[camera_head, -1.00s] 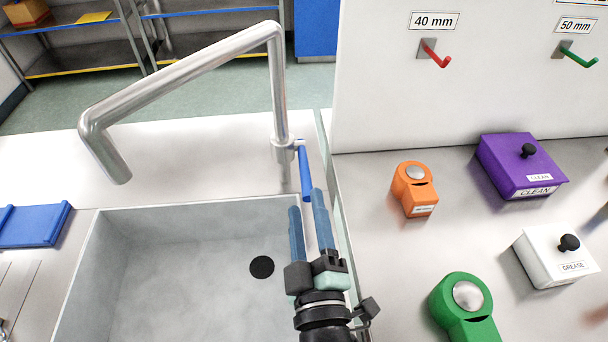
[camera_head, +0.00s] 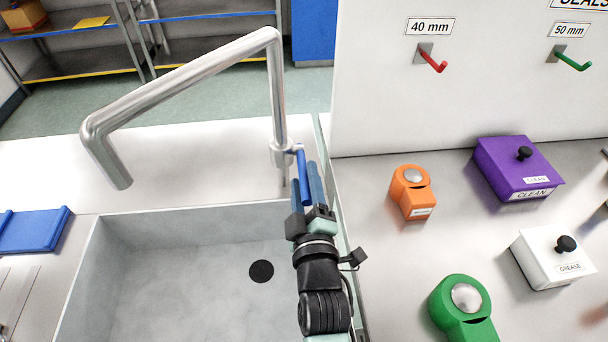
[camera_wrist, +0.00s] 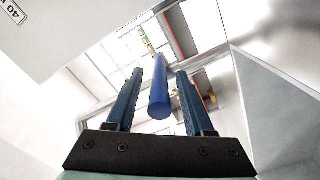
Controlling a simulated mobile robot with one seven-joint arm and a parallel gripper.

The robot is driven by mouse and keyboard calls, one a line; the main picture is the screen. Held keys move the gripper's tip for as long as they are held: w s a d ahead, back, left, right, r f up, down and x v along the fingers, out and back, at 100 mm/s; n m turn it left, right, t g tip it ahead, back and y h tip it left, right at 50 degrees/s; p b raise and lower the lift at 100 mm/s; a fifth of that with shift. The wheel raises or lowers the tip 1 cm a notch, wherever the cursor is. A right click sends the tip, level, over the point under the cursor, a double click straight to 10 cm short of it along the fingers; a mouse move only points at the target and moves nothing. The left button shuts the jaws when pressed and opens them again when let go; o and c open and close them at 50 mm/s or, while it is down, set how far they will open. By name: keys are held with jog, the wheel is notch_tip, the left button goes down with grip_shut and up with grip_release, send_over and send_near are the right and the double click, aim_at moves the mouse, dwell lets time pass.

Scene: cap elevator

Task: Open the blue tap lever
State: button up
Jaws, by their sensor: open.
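The blue tap lever (camera_head: 303,172) hangs down from the collar on the upright of the metal tap (camera_head: 280,110), at the back right of the sink. In the wrist view the lever (camera_wrist: 159,92) shows its round end between the two blue fingers. My gripper (camera_head: 306,182) is open, with one finger on each side of the lever. In the wrist view my gripper (camera_wrist: 158,85) shows gaps between the lever and both fingers. The depth of the lever between the fingers is hard to judge.
The sink (camera_head: 180,270) with a black drain (camera_head: 261,271) lies left of my arm. Orange (camera_head: 411,190) and green (camera_head: 462,305) devices, a purple box (camera_head: 515,168) and a white box (camera_head: 553,258) stand right. A white wall panel (camera_head: 380,90) rises close behind right.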

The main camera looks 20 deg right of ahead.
jog(key=shift+w+d, duration=0.2)
jog(key=shift+w, duration=0.45)
grip_shut()
dwell(1.0)
